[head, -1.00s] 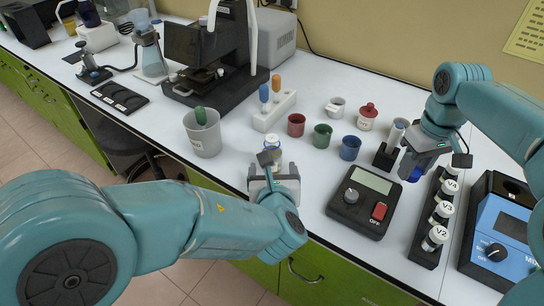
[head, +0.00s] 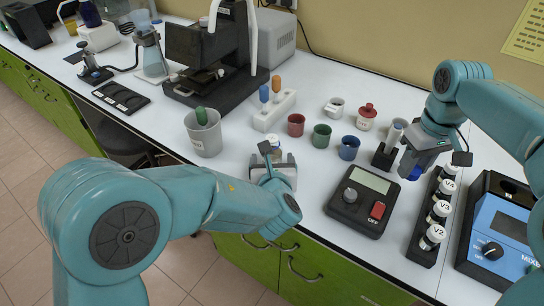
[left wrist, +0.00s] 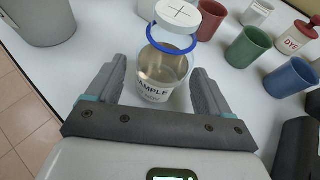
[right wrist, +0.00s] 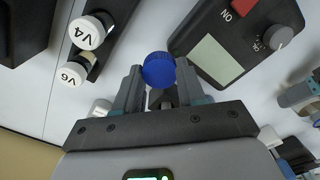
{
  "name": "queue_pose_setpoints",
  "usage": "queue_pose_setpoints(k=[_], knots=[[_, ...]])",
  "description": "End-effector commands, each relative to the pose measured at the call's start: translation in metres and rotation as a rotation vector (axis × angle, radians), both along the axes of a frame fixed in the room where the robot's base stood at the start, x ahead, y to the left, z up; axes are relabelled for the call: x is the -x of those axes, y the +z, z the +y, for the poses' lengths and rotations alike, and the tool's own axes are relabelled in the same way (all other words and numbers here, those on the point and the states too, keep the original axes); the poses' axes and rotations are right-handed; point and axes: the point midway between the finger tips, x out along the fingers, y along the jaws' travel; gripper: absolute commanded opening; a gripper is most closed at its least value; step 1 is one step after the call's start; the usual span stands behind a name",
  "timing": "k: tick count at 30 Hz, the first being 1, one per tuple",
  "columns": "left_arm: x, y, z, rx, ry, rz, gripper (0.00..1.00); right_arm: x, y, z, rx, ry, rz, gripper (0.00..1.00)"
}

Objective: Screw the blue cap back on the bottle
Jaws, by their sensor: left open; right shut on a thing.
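The sample bottle (left wrist: 163,70) is clear with a brownish content, a white label, a blue ring at its neck and a white top with a cross mark. It stands upright on the bench and shows partly in the head view (head: 274,141), behind my left gripper. My left gripper (left wrist: 157,72) is open, its fingers on either side of the bottle's lower part with gaps visible. My right gripper (right wrist: 160,84) is shut on the blue cap (right wrist: 158,70), which also shows in the head view (head: 411,173), held above the bench, away from the bottle.
A black scale (head: 361,203) lies between the bottle and the right gripper. A black rack of vials (head: 424,250) and a blue mixer (head: 497,235) stand at the right. Red, green and blue cups (head: 321,136) stand behind. A grey bin (head: 204,134) stands left of the bottle.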

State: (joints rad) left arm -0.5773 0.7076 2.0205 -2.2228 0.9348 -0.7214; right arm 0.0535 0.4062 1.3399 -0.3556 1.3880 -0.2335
Motion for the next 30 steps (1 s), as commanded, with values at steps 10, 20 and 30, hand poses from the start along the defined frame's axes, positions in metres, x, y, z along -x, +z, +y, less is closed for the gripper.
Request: queue_pose_setpoints(k=[10,20,30], knots=[[0.0,0.0,0.0,0.0,0.0,0.0,0.18,0.0,0.0,0.0,0.0,0.0,0.0,0.12],[0.0,0.004,0.0,0.0,0.001,-0.002,0.18,0.0,0.001,0.0,0.0,0.0,0.0,0.12],[0.0,0.062,0.0,0.006,0.0,-0.007,0.18,0.0,0.011,0.0,0.0,0.0,0.0,0.12]])
